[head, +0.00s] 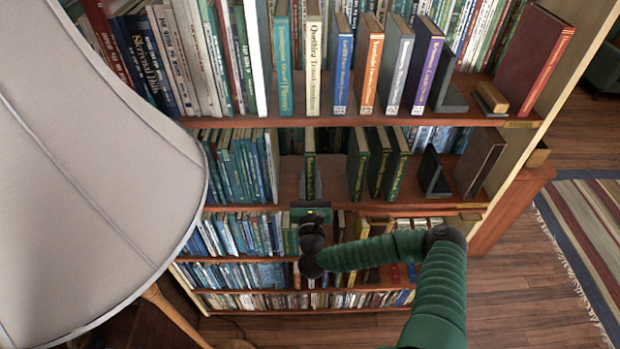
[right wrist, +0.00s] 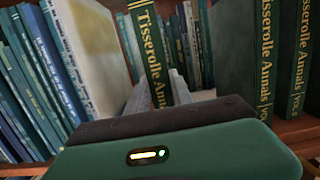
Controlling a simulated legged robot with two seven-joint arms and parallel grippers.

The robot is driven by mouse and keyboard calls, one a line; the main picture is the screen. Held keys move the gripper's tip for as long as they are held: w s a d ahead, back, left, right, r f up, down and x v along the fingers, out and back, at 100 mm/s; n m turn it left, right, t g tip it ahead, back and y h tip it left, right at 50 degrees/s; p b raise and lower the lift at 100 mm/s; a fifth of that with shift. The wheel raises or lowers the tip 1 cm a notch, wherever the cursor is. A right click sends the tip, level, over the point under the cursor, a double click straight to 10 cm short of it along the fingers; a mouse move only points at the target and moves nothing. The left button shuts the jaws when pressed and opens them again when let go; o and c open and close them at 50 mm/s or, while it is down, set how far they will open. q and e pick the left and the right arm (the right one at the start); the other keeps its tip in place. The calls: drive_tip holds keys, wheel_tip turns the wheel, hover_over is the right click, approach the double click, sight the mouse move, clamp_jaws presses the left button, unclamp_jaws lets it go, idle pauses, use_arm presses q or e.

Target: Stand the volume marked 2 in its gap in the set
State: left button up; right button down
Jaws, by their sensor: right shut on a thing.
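A dark green book with gold lettering, "Tisserolle Annals", is held by its spine in my right gripper (head: 311,203). The held book (head: 310,172) is roughly upright at the middle shelf's front, left of the set. In the right wrist view, the grey fingers (right wrist: 160,92) close on both sides of the held book (right wrist: 148,48), which looks slightly tilted. Its volume number is hidden by the gripper. Matching set books (head: 357,168) stand to the right, apart from it; two spines show in the wrist view (right wrist: 264,60). My left gripper is not in view.
Blue-green books (head: 240,165) and a pale book (right wrist: 88,45) stand to the left on the same shelf (head: 289,180). A black bookend (head: 432,175) and a brown book (head: 478,162) are at the right. A large lampshade (head: 90,180) fills the left foreground.

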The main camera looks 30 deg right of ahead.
drive_tip(key=c, duration=1.5)
unclamp_jaws()
drive_tip(key=shift+d+f, duration=0.15)
drive_tip(key=shift+c, duration=0.2)
drive_tip(key=o, duration=0.4)
drive_tip(key=shift+d, duration=0.2)
drive_tip(key=shift+a, duration=0.1)
